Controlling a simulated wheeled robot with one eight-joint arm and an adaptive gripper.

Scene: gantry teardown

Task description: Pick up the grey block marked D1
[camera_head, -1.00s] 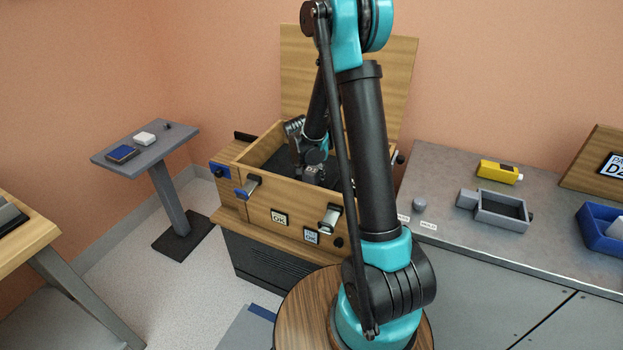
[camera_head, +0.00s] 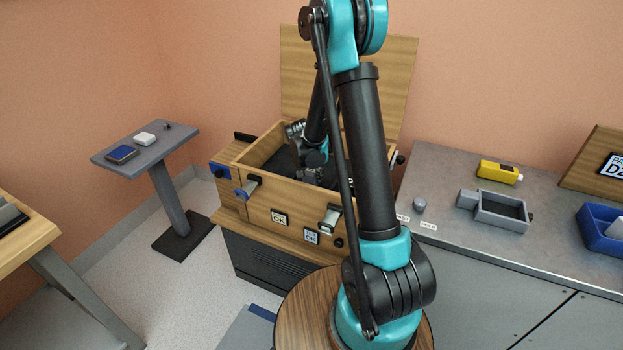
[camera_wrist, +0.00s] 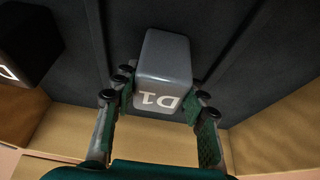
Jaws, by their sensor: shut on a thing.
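The grey block marked D1 (camera_wrist: 163,75) is in the middle of the wrist view, with its white D1 marking towards the camera. My gripper (camera_wrist: 160,92) has its two green-padded fingers on either side of the block's near end and is shut on it. The block is over the dark floor of the wooden box (camera_head: 290,190); I cannot tell whether it touches the floor. In the head view my gripper (camera_head: 312,172) is down inside the box, and the block is hidden there.
A dark block with a white marking (camera_wrist: 28,45) stands to the left in the wrist view. Wooden box walls (camera_wrist: 60,118) are close by. A grey counter (camera_head: 450,180) at right holds a yellow device (camera_head: 498,172) and a grey tray (camera_head: 500,212). A small side table (camera_head: 150,155) stands at left.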

